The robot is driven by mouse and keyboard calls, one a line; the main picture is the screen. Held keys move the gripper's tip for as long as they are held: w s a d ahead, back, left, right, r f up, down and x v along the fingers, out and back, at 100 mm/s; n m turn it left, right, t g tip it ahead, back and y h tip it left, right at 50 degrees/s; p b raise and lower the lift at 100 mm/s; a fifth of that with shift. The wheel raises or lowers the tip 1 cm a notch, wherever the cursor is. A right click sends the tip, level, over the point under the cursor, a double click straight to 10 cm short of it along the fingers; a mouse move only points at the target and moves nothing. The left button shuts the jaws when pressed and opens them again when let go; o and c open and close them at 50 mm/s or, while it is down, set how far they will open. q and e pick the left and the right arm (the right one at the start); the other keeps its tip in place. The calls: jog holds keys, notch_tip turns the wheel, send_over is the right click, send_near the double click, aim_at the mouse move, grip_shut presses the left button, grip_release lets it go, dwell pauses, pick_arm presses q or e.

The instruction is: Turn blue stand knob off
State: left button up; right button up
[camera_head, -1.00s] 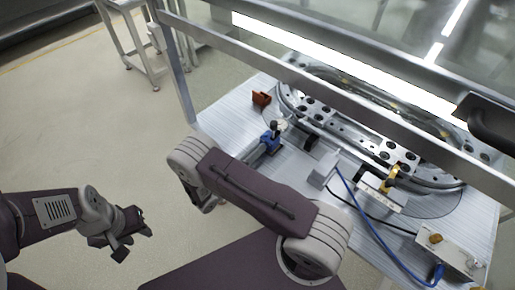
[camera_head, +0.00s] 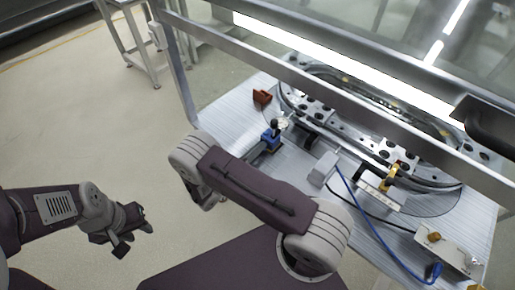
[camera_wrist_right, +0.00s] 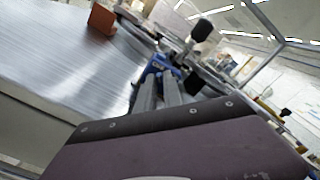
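The blue stand (camera_head: 271,137) stands on the table near its left edge, with a dark knob (camera_head: 274,124) on top. In the right wrist view the blue stand (camera_wrist_right: 160,68) is just beyond my right gripper (camera_wrist_right: 158,88), and the black knob (camera_wrist_right: 202,30) rises above it. The right fingers point at the stand and lie close together, with a narrow gap between them. Whether they touch the stand I cannot tell. My left gripper (camera_head: 136,222) hangs over the floor at the left, away from the table.
A red-brown block (camera_head: 262,97) lies on the table behind the stand. The ring track (camera_head: 350,130) fills the table's back. A metal frame bar (camera_head: 330,85) crosses above it. A grey box (camera_head: 323,168), a yellow clamp (camera_head: 391,178), cables and a control box (camera_head: 445,250) are to the right.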

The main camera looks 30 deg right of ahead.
jog(key=shift+o, duration=1.2)
jog(key=v, duration=0.9)
jog(key=shift+b, duration=0.45)
